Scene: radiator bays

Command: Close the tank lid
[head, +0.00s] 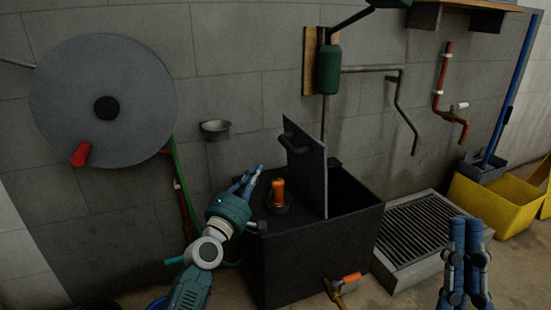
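The tank (312,260) is a dark open-topped box in the middle of the head view. Its lid (311,180) is a dark flat panel standing nearly upright above the tank, with a handle (292,138) near its top on the left face. The right part of the tank's top is uncovered. My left gripper (256,168) is to the left of the lid, near the tank's left rim, and appears apart from the lid. Whether its fingers are parted is unclear. My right gripper (466,220) is at the lower right, fingers up and close together, with nothing visible between them.
An orange object (278,192) stands on the tank's left top. An orange-handled tap (348,279) juts from its front. A green cylinder (328,70) hangs above the lid. A floor grate (425,229) and yellow bin (492,206) lie right, a large disc (70,75) left.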

